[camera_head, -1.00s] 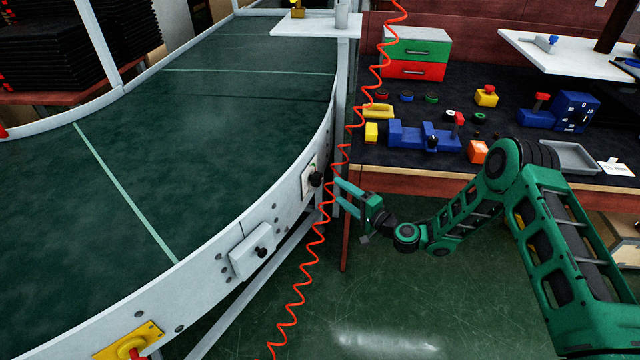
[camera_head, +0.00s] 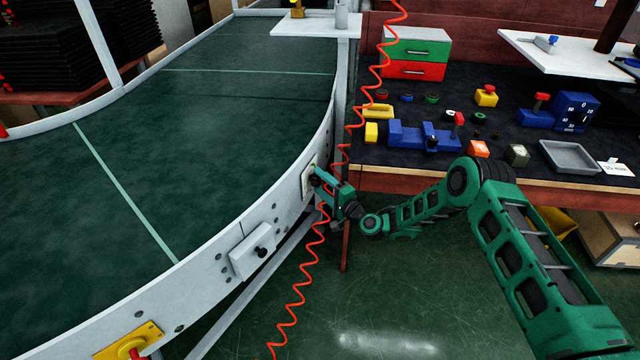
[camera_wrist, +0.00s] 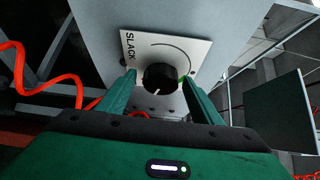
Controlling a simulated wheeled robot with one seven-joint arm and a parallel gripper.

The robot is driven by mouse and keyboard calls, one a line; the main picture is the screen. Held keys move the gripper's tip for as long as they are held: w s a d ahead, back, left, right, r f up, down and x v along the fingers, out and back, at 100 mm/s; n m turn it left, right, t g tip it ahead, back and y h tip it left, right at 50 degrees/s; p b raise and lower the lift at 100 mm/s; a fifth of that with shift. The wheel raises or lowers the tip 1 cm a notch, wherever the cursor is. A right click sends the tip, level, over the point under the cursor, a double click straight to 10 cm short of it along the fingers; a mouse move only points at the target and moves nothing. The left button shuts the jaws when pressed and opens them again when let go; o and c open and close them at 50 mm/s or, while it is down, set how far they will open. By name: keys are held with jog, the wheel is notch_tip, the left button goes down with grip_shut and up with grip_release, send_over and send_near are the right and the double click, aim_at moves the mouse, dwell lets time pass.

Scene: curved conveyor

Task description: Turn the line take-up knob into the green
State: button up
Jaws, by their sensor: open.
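The take-up knob (camera_wrist: 160,78) is black with a white pointer line, on a white plate (camera_wrist: 178,48) marked "SLACK" with a dark arc and a small green part at its right. In the wrist view the pointer points down and slightly left. My gripper (camera_wrist: 160,92) is open, with one finger on each side of the knob; I cannot tell if they touch it. In the head view my gripper (camera_head: 316,180) is at the plate (camera_head: 307,181) on the conveyor's side rail and hides the knob.
A coiled orange hose (camera_head: 318,232) hangs beside my gripper and also shows at the left of the wrist view (camera_wrist: 40,75). The workbench (camera_head: 480,184) edge is to the right.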

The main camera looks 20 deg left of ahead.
jog(key=shift+w+a, duration=0.2)
jog(key=shift+a, duration=0.1)
jog(key=shift+c, duration=0.7)
